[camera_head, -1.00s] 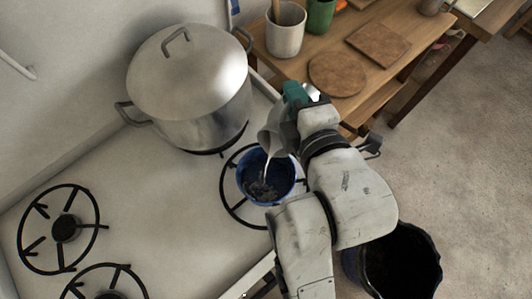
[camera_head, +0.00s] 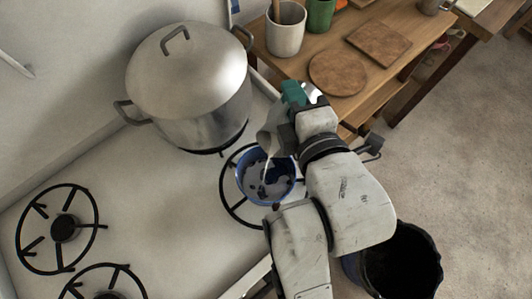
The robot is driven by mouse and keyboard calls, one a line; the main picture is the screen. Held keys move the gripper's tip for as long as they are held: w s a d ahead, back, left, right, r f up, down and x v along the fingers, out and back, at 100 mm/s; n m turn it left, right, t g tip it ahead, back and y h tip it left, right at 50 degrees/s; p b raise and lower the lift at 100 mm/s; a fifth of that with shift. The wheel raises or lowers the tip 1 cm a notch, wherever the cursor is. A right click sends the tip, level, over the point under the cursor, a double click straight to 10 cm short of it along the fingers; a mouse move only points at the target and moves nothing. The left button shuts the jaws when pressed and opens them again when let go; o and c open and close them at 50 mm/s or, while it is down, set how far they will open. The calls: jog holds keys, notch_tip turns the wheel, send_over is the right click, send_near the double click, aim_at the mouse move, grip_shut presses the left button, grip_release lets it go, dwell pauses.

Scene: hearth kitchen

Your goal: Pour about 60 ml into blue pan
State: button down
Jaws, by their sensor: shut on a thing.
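The blue pan (camera_head: 242,184) sits on the burner beside the big pot. A pale grey-white liquid covers much of its bottom, with dark patches showing. My gripper (camera_head: 286,128) is shut on a light grey pouring vessel (camera_head: 269,139), tilted over the pan's far right side. A thin pale stream (camera_head: 266,170) runs from the vessel down into the pan. The arm hides part of the vessel. A teal part (camera_head: 292,92) shows at the gripper; I cannot tell what it belongs to.
A large lidded steel pot (camera_head: 190,90) stands just left of the pan. Bare burners (camera_head: 64,229) lie at the lower left. A wooden bench (camera_head: 330,40) with a cup (camera_head: 286,30) and boards (camera_head: 338,72) is behind. A black-lined bin (camera_head: 400,262) stands at the lower right.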

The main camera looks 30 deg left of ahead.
aim_at(305, 86)
jog(key=shift+s+r+n+t+b, duration=0.3)
jog(key=shift+s+t+b, duration=0.1)
jog(key=shift+b, duration=0.1)
dwell(1.1)
jog(key=shift+w+r+p, duration=0.15)
jog(key=shift+w+p, duration=0.15)
jog(key=shift+p, duration=0.15)
jog(key=w+p, duration=0.1)
jog(key=w+f+m+g+p, duration=0.1)
jog(key=w, duration=0.1)
jog(key=w+f+m+g+p, duration=0.1)
jog(key=p, duration=0.1)
jog(key=shift+w+f+h, duration=0.1)
jog(key=shift+w+h, duration=0.2)
jog(key=shift+f+g, duration=0.3)
jog(key=shift+w+f+g+p, duration=0.2)
jog(key=shift+w+g+p, duration=0.15)
jog(key=shift+p, duration=0.45)
jog(key=shift+w+f+m+g+p, duration=0.2)
jog(key=shift+f+m+g+p, duration=0.1)
jog(key=shift+f, duration=0.15)
jog(key=shift+w+f+m+g+p, duration=0.2)
jog(key=shift+f+m+p, duration=0.1)
jog(key=shift+f, duration=0.1)
jog(key=shift+h, duration=0.3)
